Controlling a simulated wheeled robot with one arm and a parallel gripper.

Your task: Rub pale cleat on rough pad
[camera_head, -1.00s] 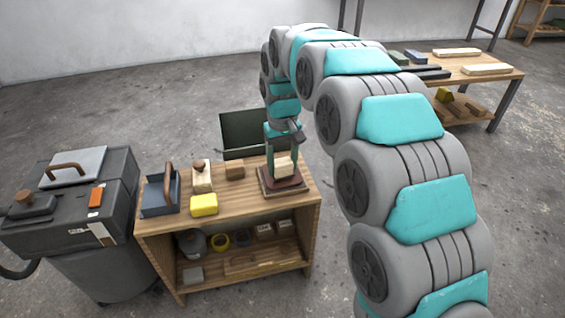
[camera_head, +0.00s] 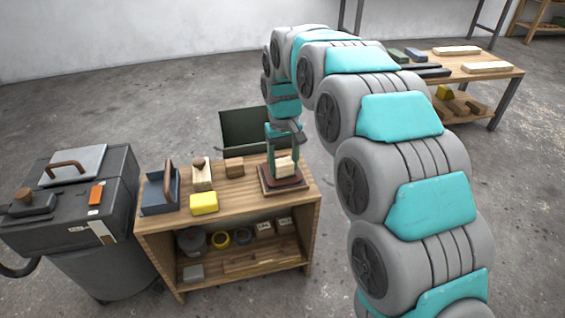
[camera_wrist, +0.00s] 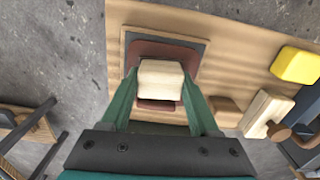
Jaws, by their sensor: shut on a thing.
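The pale cleat (camera_head: 284,167) is a small cream block held between the fingers of my gripper (camera_head: 283,163). In the wrist view the pale cleat (camera_wrist: 160,79) sits between the two green fingertips of my gripper (camera_wrist: 161,82), which are shut on it. The rough pad (camera_head: 296,184) is a dark red-brown sheet on a board at the right end of the small bench. In the wrist view the rough pad (camera_wrist: 150,53) shows on both sides of the cleat. The cleat is over the pad and looks low on it; its underside is hidden, so I cannot tell contact for sure.
On the bench (camera_head: 240,200) stand a brown block (camera_head: 235,167), a pale block with a brown knob (camera_head: 202,177), a yellow block (camera_head: 204,204) and a blue-grey tray (camera_head: 159,194). A dark green bin (camera_head: 244,130) is behind. A grey machine (camera_head: 75,205) stands left.

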